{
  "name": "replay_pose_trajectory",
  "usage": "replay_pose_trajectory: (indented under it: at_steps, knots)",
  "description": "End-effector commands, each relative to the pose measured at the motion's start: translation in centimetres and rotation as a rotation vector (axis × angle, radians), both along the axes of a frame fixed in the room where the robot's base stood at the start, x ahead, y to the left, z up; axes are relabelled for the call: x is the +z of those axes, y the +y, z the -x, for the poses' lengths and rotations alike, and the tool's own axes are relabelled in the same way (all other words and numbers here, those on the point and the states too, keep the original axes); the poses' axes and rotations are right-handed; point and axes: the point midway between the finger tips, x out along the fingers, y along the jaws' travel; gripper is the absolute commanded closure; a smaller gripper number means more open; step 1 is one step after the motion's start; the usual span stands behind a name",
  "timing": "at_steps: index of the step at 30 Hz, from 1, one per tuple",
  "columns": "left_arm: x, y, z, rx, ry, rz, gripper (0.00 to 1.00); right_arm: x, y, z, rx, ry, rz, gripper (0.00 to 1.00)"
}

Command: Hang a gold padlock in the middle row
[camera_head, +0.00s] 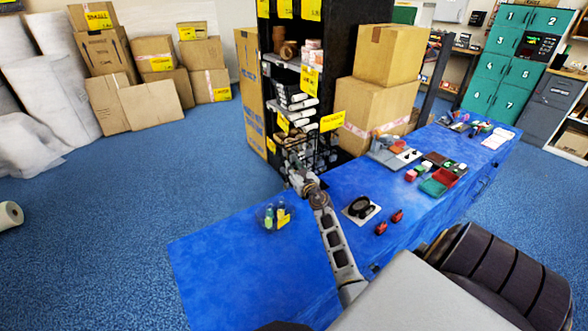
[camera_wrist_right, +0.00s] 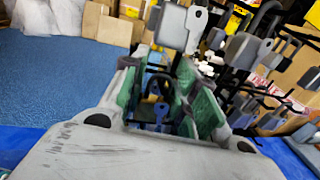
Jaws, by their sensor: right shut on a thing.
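My right gripper (camera_head: 299,182) is at the black wire rack (camera_head: 322,158) on the far edge of the blue table. In the right wrist view its green-padded fingers (camera_wrist_right: 166,100) are closed around a small padlock-like thing (camera_wrist_right: 155,112) with a dark loop on top. It looks blue-grey there, and I cannot make out any gold. Grey padlock-shaped pieces, such as this hanging piece (camera_wrist_right: 246,48), are in front of and beside the fingers on dark hooks. The rows are hard to tell apart. My left gripper is not in view.
The blue table (camera_head: 225,262) holds a clear bowl (camera_head: 264,216) with small items, a black round thing on a white plate (camera_head: 361,209), two red pieces (camera_head: 389,222) and coloured bins (camera_head: 438,184). A black shelf unit (camera_head: 338,60) and large cartons (camera_head: 378,106) stand behind the rack.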

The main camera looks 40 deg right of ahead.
Motion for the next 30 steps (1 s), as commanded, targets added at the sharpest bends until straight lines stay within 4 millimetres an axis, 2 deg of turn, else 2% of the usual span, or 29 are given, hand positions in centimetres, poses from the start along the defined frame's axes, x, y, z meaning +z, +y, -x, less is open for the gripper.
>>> replay_pose_trajectory:
  at_steps: [11, 12, 17, 30]
  knots:
    - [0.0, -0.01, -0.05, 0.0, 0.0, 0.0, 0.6, -0.11, 0.07, 0.01, 0.001, 0.002, -0.001, 0.95]
    - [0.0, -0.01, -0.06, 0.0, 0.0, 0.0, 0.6, -0.11, 0.07, 0.01, 0.001, 0.002, -0.001, 0.67]
    - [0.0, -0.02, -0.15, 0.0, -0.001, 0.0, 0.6, -0.14, 0.13, -0.01, 0.003, 0.002, -0.001, 0.46]
    - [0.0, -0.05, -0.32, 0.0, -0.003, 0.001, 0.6, -0.29, 0.24, -0.02, 0.005, 0.005, -0.002, 0.45]
